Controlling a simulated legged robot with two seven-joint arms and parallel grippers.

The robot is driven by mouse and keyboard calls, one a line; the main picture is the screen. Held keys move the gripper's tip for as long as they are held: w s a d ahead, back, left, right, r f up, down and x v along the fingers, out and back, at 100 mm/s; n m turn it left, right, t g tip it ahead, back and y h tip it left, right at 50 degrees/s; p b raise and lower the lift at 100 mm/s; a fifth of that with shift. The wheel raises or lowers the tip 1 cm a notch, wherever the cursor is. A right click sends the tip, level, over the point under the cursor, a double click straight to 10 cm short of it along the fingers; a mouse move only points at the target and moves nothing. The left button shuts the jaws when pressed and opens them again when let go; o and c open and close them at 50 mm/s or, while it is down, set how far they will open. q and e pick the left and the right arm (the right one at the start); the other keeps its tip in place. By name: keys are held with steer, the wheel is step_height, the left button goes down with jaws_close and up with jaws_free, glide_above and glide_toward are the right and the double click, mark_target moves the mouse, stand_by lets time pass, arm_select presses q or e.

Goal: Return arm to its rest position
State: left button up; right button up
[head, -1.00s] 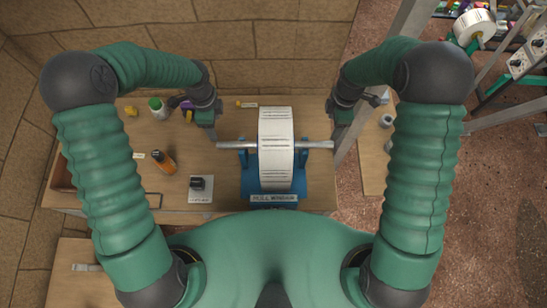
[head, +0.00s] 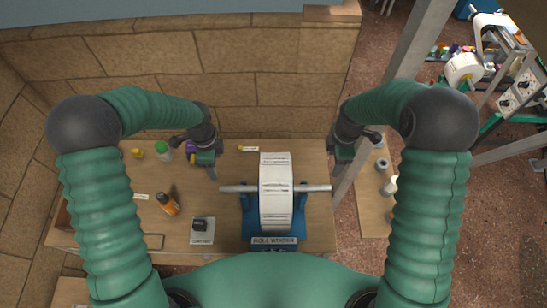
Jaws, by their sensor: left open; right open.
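My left gripper (head: 211,172) hangs over the table to the left of the paper roll and is open and empty. My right gripper (head: 335,173) is open and empty, over the table's right edge beside the roll. The white paper roll (head: 275,192) sits on a metal bar (head: 240,188) in a blue winder stand (head: 258,226), apart from both grippers. The lower end of the stand is partly hidden by my green body.
On the wooden table (head: 185,232) stand an orange bottle (head: 168,204), a black item on a white card (head: 202,229), a green-capped bottle (head: 163,150) and a yellow item (head: 137,153). A grey post (head: 411,55) rises at right. A brick wall (head: 230,70) stands behind.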

arm_select(q)
steer(key=s+a+f+n+t+b, duration=0.1)
steer(key=s+f+n+t+b, duration=0.1)
steer(key=s+f+n+b, duration=1.1)
steer(key=s+n+b, duration=0.2)
steer(key=n+b, duration=0.3)
steer(key=b, duration=0.6)
steer(key=shift+s+a+t+b, duration=0.15)
steer(key=shift+s+t+b, duration=0.05)
steer(key=shift+t+b, duration=0.1)
arm_select(e)
steer(key=s+f+m+t, duration=0.2)
steer(key=s+f+m, duration=1.2)
steer(key=m, duration=0.4)
steer(key=shift+s+f+t, duration=0.3)
steer(key=shift+s, duration=0.4)
arm_select(q)
steer(key=shift+w, duration=0.1)
arm_select(e)
steer(key=shift+w+d, duration=0.1)
